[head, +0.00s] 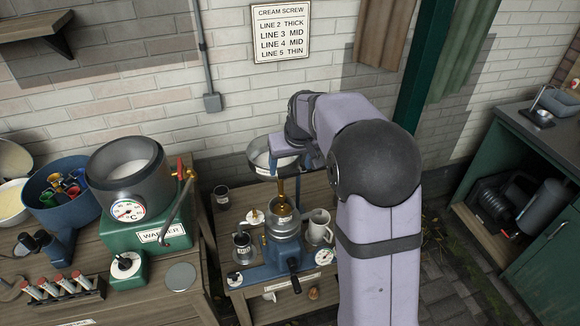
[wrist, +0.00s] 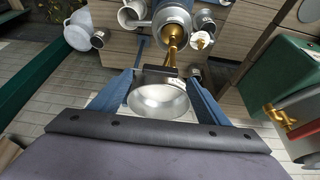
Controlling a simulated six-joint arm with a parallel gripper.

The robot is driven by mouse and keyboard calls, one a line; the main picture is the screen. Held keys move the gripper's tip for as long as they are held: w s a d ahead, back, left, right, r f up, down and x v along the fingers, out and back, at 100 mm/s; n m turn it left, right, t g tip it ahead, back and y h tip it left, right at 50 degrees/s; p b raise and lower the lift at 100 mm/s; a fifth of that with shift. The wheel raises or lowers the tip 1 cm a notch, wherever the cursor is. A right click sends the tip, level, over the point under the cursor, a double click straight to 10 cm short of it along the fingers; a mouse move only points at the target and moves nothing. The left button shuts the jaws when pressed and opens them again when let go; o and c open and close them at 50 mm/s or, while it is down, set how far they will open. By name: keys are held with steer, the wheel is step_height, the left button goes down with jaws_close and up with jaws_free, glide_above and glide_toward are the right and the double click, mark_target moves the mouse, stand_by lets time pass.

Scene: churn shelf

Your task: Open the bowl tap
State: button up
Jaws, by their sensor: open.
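The supply bowl (head: 258,160) is a metal bowl with a pale inside, above the blue cream separator (head: 283,247) on the small wooden table. It also shows in the wrist view (wrist: 160,98), between the two blue fingers of my gripper (wrist: 163,76). A brass-coloured tap and spout (wrist: 172,42) sits just beyond the bowl's rim there. In the head view, brass parts (head: 283,204) show below the bowl, over the separator's top. My gripper is open, with nothing visibly held. My arm hides much of it in the head view. The tap handle's position is unclear.
A green post (head: 417,75) stands right of my arm. A dark green cabinet (head: 540,150) is far right.

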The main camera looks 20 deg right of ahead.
mark_target(289, 172)
steer(key=shift+p+x, duration=0.35)
steer(key=shift+x, duration=1.15)
steer(key=c, duration=1.1)
